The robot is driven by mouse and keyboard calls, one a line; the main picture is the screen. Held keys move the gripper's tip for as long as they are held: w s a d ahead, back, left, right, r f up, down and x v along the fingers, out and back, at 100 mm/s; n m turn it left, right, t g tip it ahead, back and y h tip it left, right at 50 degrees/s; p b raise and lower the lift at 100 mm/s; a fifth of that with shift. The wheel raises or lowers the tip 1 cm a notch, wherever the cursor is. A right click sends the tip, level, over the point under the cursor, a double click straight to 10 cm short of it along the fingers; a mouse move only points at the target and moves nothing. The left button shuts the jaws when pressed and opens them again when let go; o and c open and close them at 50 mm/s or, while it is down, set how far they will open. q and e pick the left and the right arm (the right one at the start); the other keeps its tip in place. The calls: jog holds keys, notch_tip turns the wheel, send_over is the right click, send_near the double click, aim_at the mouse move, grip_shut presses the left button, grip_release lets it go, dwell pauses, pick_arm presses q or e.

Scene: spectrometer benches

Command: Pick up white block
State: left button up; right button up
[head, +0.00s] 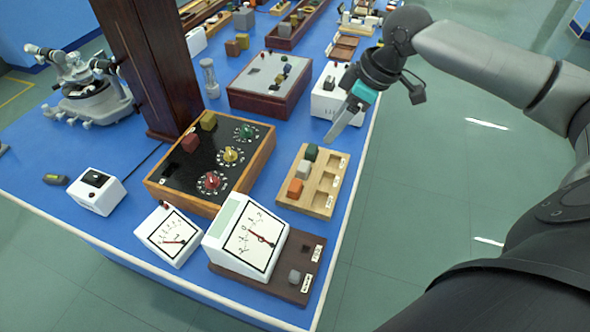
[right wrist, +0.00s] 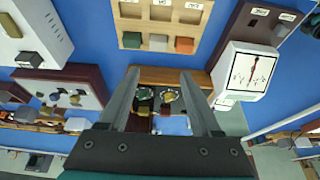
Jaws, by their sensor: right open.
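The white block (head: 303,169) sits in a light wooden tray (head: 322,208), between a dark green block (head: 311,152) and an orange block (head: 295,188). In the right wrist view the white block (right wrist: 158,42) shows in the same row, beyond the fingertips. My right gripper (head: 333,137) is above the far end of the tray, apart from the blocks. In the right wrist view its two fingers (right wrist: 160,73) are spread with nothing held between them. My left gripper is not in view.
A wood-framed control panel (head: 215,165) with coloured knobs stands left of the tray. A white meter (head: 245,238) on a dark base is in front of it. A grey-topped box (head: 270,85) and a white box (head: 328,90) stand behind. The bench's right edge is close to the tray.

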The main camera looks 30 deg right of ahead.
jog(key=b, duration=0.3)
send_near(304, 166)
jog(key=shift+x, duration=1.9)
jog(key=b+x, duration=0.1)
jog(key=x, duration=0.3)
jog(key=shift+f, duration=0.15)
jog(key=shift+w+f+b, duration=0.15)
jog(key=shift+f+b, duration=0.15)
jog(key=shift+c, duration=1.3)
jog(key=c, duration=0.7)
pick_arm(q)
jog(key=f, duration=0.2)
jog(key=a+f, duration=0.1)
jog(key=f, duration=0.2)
pick_arm(e)
grip_shut()
